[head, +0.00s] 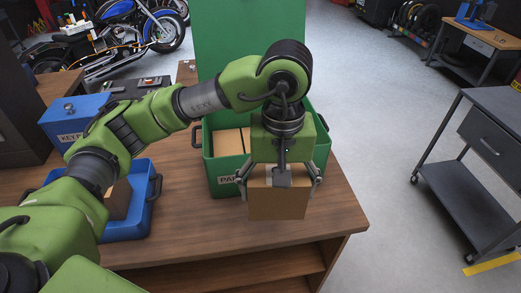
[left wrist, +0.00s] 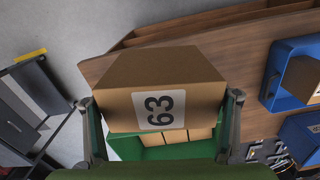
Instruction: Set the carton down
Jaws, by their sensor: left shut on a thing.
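A brown cardboard carton (head: 278,205) is held by my left gripper (head: 279,183), with one finger on each side. In the left wrist view the carton (left wrist: 165,72) shows a white label reading 63, between the two fingers. In the head view it covers part of the front of an open green bin (head: 223,166) on the wooden table. The carton looks raised above the table, but how high I cannot tell. Other cartons (head: 228,142) lie in the green bin. My right gripper is in neither view.
On the left of the wooden table (head: 180,235) is a blue bin (head: 137,220) with a brown carton (head: 117,203) in it, and a blue box (head: 75,120) behind. A dark cart (head: 470,165) stands apart on the right. Bare tabletop shows between the bins.

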